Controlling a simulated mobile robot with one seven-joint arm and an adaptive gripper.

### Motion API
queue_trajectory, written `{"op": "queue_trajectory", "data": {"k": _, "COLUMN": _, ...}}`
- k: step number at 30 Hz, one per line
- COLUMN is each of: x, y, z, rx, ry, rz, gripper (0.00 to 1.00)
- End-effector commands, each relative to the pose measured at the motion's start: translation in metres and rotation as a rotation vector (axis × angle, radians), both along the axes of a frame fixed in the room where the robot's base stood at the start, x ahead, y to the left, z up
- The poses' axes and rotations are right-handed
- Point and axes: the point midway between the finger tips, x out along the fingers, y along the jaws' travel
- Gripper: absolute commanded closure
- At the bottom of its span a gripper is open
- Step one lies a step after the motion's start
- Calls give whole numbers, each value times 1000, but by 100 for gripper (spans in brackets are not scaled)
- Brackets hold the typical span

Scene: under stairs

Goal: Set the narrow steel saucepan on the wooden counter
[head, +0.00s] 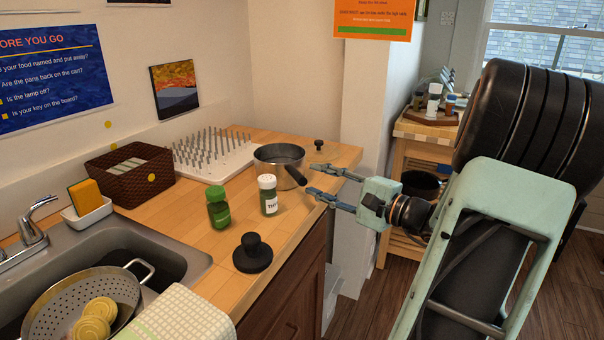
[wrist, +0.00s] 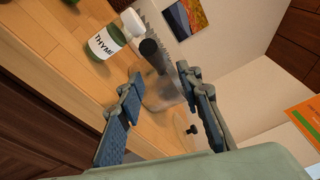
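The steel saucepan (head: 278,154) stands upright on the wooden counter (head: 215,262), near the counter's far right corner. Its dark handle (head: 295,175) points toward the front edge, to my gripper's side. My gripper (head: 312,180) is open and empty, its two fingers spread just right of the handle. In the wrist view, the handle (wrist: 153,55) and the steel body (wrist: 163,94) show in the gap between the fingers of my gripper (wrist: 159,75). The handle does not appear gripped. Part of the pan's body is hidden behind the fingers in that view.
A thyme jar (head: 268,196), a green bottle (head: 218,208) and a black knobbed lid (head: 252,254) stand in front of the pan. A white spiked rack (head: 214,157) and brown basket (head: 130,175) are behind. A small black knob (head: 319,145) is right of the pan.

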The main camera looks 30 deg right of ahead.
Motion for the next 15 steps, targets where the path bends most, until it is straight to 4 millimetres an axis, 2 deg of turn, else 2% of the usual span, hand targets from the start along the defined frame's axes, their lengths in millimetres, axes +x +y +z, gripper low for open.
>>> {"op": "queue_trajectory", "data": {"k": 3, "x": -20, "y": -7, "z": 0, "rx": 1, "ry": 1, "rz": -3, "gripper": 67}}
{"op": "queue_trajectory", "data": {"k": 6, "x": -30, "y": -10, "z": 1, "rx": 1, "ry": 0, "rz": 0, "gripper": 67}}
{"op": "queue_trajectory", "data": {"k": 15, "x": -38, "y": -12, "z": 0, "rx": 1, "ry": 0, "rz": 1, "gripper": 67}}
